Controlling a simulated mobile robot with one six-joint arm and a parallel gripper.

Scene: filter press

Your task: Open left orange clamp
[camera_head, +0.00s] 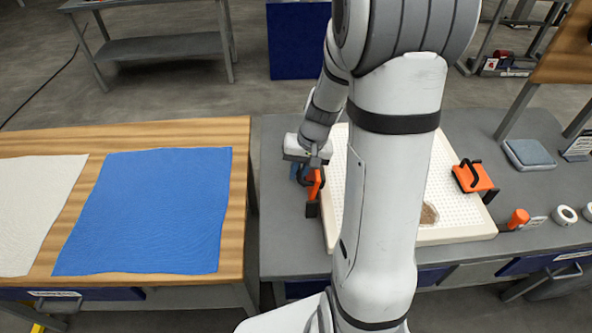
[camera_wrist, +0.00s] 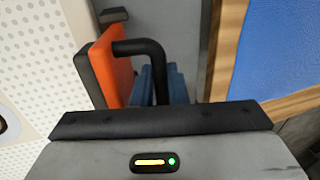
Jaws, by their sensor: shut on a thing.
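The left orange clamp (camera_head: 314,184) is at the left edge of the white perforated plate (camera_head: 460,232). In the wrist view, the clamp's orange body (camera_wrist: 118,68) stands upright beside the plate, with its black bar handle (camera_wrist: 153,52) curving out to the right. My gripper (camera_head: 303,172) is at this clamp, and its blue fingers (camera_wrist: 174,84) are shut on the black handle. The fingertips are partly hidden behind the handle and my gripper body.
A second orange clamp (camera_head: 475,178) sits at the plate's right edge. A wooden table (camera_head: 243,165) with a blue cloth (camera_head: 150,210) and a white cloth (camera_head: 35,210) stands left, across a narrow gap. White rolls (camera_head: 565,215) lie at the right. My arm hides the plate's middle.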

